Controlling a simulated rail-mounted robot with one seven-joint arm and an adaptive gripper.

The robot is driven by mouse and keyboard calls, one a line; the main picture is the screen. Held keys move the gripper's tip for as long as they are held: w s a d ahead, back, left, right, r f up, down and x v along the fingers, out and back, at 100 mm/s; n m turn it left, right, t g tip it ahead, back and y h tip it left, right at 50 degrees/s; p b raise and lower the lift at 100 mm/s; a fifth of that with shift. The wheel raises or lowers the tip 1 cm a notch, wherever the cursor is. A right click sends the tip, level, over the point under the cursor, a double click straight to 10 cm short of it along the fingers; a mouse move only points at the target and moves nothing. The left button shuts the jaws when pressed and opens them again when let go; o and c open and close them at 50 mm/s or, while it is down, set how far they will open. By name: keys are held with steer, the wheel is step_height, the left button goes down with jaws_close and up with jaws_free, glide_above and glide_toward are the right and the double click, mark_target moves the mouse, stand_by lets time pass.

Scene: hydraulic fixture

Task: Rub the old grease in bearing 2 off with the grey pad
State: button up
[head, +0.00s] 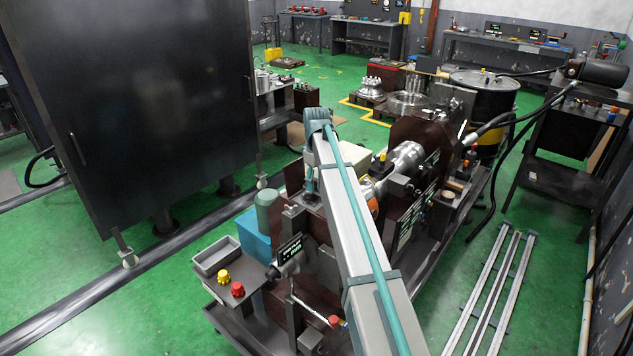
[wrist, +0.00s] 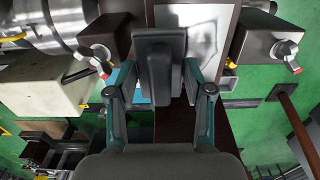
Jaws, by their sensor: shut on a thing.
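My gripper (wrist: 160,92) shows in the wrist view, its two green-grey fingers closed in on a dark grey pad (wrist: 160,50). The pad has a broad flat plate with a narrower block in front, held upright at the top middle of the view. Just behind it is a pale shiny metal surface (wrist: 205,40) with darker smudges; I cannot tell whether the pad touches it. I cannot tell which part is bearing 2. In the head view my arm hides much of the fixture's middle, and the pad cannot be made out there.
Two dark blocks with silver red-tipped handles flank the pad, left (wrist: 96,52) and right (wrist: 284,50). A large silver cylinder (wrist: 52,22) is at upper left. In the head view, a big dark cabinet (head: 140,100) stands left and a grey tray (head: 215,256) sits front left.

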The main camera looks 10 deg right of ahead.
steer(key=shift+f, duration=0.95)
